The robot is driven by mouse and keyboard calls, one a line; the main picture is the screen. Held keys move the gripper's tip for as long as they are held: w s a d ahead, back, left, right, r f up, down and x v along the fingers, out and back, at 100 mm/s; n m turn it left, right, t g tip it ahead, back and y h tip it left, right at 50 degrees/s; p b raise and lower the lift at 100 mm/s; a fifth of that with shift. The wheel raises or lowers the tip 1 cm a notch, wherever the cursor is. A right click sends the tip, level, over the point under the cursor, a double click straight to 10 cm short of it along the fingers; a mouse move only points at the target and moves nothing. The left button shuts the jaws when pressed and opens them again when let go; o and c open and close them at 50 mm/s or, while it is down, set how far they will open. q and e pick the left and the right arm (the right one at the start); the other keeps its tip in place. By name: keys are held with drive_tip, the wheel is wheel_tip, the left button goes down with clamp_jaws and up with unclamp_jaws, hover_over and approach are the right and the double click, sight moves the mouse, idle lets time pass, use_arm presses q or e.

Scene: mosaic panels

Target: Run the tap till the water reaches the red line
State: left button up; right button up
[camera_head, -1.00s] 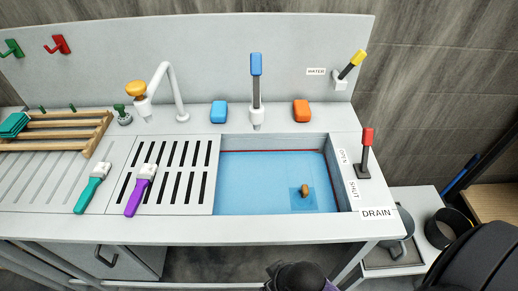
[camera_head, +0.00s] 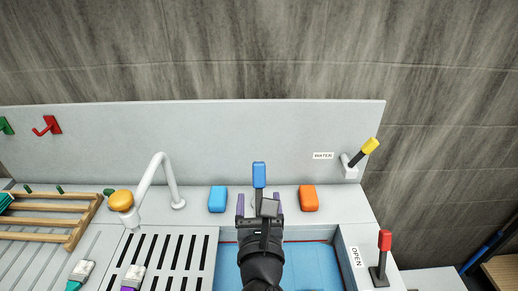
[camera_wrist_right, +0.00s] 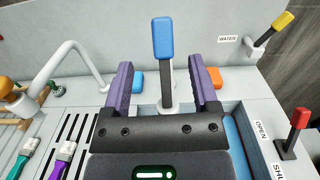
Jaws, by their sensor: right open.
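My right gripper (camera_head: 259,203) is open and empty over the back of the sink, its purple fingers on either side of the blue-tipped lever (camera_head: 259,175). In the right wrist view this lever (camera_wrist_right: 163,40) stands upright beyond and between the fingers; I cannot tell if they touch it. The yellow-tipped lever (camera_head: 369,147) beside the WATER label (camera_head: 323,156) leans right on the back panel. The basin (camera_head: 312,262) looks blue inside, with a thin red line (camera_head: 318,241) along its back wall. My forearm hides part of the basin. My left gripper is out of view.
A red-tipped lever (camera_head: 384,242) stands upright by the OPEN label (camera_head: 357,257) at the right. A blue block (camera_head: 217,199) and an orange block (camera_head: 309,198) flank the middle lever. A white curved spout (camera_head: 165,168) with an orange knob (camera_head: 121,201) stands left.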

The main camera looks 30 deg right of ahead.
sight(259, 172)
drive_tip(key=shift+m, duration=0.3)
drive_tip(key=p+x, duration=0.1)
drive_tip(key=x, duration=0.7)
drive_tip(key=shift+w+d+f, duration=0.1)
drive_tip(key=shift+w+d, duration=0.3)
drive_tip(key=shift+w, duration=0.2)
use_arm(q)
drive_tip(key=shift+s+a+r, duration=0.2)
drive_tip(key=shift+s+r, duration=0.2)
use_arm(e)
clamp_jaws()
